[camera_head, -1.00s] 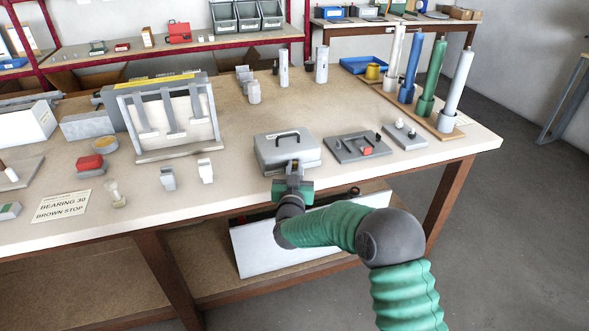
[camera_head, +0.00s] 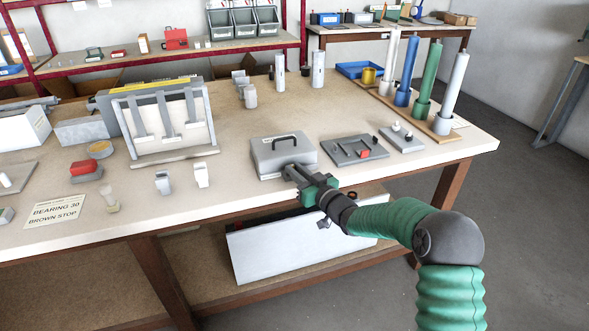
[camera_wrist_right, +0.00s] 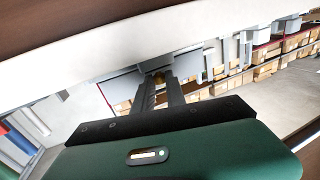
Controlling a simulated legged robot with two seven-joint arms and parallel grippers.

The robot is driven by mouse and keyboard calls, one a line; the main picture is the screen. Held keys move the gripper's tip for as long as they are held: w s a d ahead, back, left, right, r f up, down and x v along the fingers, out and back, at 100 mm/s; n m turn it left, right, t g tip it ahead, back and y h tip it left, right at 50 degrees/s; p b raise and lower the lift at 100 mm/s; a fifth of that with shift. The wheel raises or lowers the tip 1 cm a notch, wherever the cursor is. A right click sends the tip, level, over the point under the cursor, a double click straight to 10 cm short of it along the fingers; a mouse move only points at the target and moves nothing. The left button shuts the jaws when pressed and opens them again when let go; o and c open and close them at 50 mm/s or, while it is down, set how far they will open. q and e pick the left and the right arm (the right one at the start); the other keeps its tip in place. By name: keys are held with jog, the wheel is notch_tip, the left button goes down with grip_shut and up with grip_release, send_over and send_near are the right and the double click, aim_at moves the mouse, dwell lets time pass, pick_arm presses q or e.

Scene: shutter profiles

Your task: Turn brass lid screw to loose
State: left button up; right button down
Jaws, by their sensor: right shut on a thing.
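The grey box (camera_head: 268,168) with a lid and a dark handle (camera_head: 284,139) sits near the table's front edge in the head view. My right gripper (camera_head: 291,173) reaches its front face from the lower right. In the right wrist view, the gripper (camera_wrist_right: 160,84) has both dark fingers shut on the brass lid screw (camera_wrist_right: 158,78), a small brass spot between the tips. The fingers hide most of the screw, and its turn angle cannot be read. In the head view the screw is hidden behind the gripper. My left gripper is not in view.
A dark plate with a red block (camera_head: 364,154) and a grey plate with knobs (camera_head: 400,138) lie right of the box. Two small grey blocks stand to its left. A tilted rack (camera_head: 165,120) is farther left. The table's front edge (camera_head: 240,193) runs close below my gripper.

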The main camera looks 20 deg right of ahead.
jog(key=shift+w+d+n+g+y+p, duration=0.1)
jog(key=shift+d+n+g+y+p, duration=0.15)
jog(key=shift+n+g+y+p, duration=0.75)
jog(key=shift+t+y, duration=0.3)
jog(key=shift+y, duration=0.1)
jog(key=c, duration=1.6)
grip_release()
jog(key=shift+c, duration=0.2)
jog(key=p+v, duration=0.1)
jog(key=v, duration=1.5)
jog(key=shift+s+d+f+p, duration=0.15)
jog(key=shift+s+d+p, duration=0.1)
jog(key=shift+s+p, duration=0.15)
